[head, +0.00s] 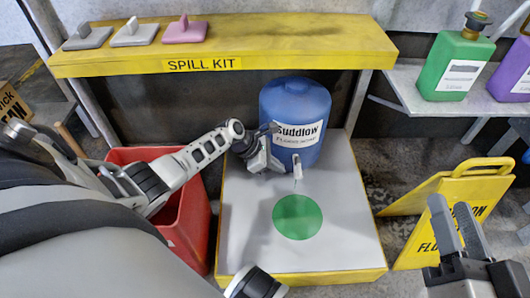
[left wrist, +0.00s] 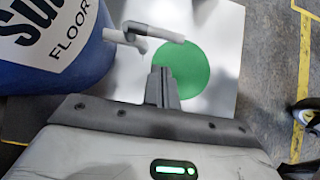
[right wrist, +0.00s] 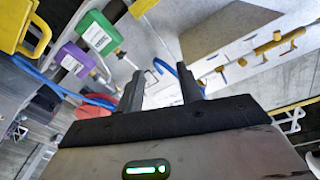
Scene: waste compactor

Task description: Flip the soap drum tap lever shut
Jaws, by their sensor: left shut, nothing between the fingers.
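The blue soap drum (head: 294,105) with a white label stands at the back of a grey platform under the shelf. Its small grey tap (head: 297,168) sticks out low at the front. In the left wrist view, the tap (left wrist: 165,34) and a short grey piece beside it, perhaps the lever (left wrist: 118,37), show just beyond my fingers. My left gripper (head: 276,167) is shut and empty, just left of the tap; I see a gap between fingertips and tap in the left wrist view. My right gripper (head: 455,225) is open and empty, far right of the drum.
A green round patch (head: 297,217) lies on the platform (head: 245,240) below the tap. A red bin (head: 190,220) stands left, under my left arm. A yellow floor sign (head: 440,200) stands right. The spill kit shelf (head: 290,45) overhangs the drum.

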